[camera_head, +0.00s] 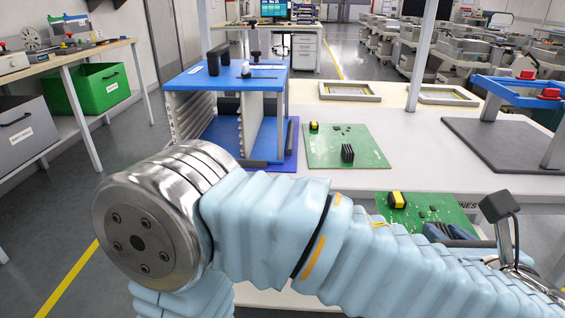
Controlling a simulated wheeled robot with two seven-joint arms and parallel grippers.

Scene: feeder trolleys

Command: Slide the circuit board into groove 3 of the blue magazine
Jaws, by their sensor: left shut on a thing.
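The blue magazine (186,83) stands upright on the white table, left of centre. It has a blue top and grey grooved side walls, with an open front. My left arm reaches across the foreground to the right. My left gripper (447,232) is shut on a green circuit board (437,213) with a yellow-black part on it. The board is right of and nearer than the magazine, well apart from it. The fingertips are partly hidden by the arm, and groove 3 cannot be made out. My right gripper is not in view.
A second green board (343,152) with a black heatsink lies flat on the white table (440,165), right of the magazine. A dark mat (505,143) lies under a blue-topped frame (520,88) at right. A thin post (421,55) rises behind. A green bin (102,90) sits at left.

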